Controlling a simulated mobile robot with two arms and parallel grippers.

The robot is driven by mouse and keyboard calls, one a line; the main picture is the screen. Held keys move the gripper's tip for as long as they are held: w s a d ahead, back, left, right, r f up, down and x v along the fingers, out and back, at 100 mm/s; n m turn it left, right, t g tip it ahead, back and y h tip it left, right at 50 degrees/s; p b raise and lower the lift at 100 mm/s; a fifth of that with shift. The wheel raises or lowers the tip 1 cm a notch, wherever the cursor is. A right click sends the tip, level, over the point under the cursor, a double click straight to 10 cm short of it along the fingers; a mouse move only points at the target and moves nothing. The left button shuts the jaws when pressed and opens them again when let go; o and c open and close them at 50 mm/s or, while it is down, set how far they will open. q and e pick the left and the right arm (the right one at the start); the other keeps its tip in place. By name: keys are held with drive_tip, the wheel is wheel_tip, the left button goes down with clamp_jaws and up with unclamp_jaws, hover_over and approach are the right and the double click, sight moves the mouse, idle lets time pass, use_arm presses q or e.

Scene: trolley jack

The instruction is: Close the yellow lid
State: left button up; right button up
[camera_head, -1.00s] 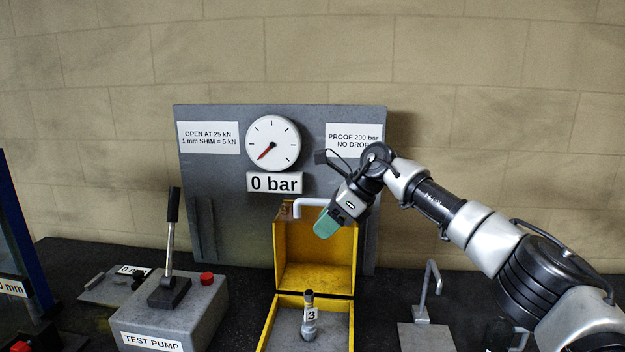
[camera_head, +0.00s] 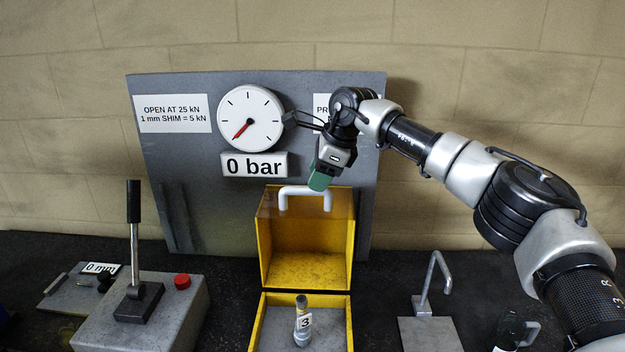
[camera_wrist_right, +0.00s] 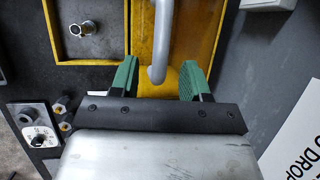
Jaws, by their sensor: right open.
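The yellow lid (camera_head: 310,272) stands upright and open at the back of the yellow box (camera_head: 252,335) in the head view. A pale handle (camera_head: 284,200) projects from the lid's upper part. A fitting marked 3 (camera_head: 302,322) stands inside the box. My right gripper (camera_head: 319,181) is at the right end of the handle, fingers pointing down. In the right wrist view, its green fingers (camera_wrist_right: 160,75) are open, with the grey handle (camera_wrist_right: 158,60) in the gap between them. Whether a finger touches the handle cannot be told. My left gripper is out of view.
A grey panel (camera_head: 200,170) with a gauge (camera_head: 250,118) reading 0 bar stands close behind the lid. A grey test pump (camera_head: 170,318) with an upright lever (camera_head: 134,230) is at left. A grey stand with a hooked rod (camera_head: 430,330) is to the right of the box.

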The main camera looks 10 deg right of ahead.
drive_tip(key=x, duration=0.2)
drive_tip(key=shift+w+a+f+p, duration=0.15)
drive_tip(key=shift+w+f+p, duration=0.05)
drive_tip(key=shift+f+p, duration=0.1)
drive_tip(key=shift+a+f, duration=0.15)
drive_tip(key=shift+f, duration=0.25)
clamp_jaws()
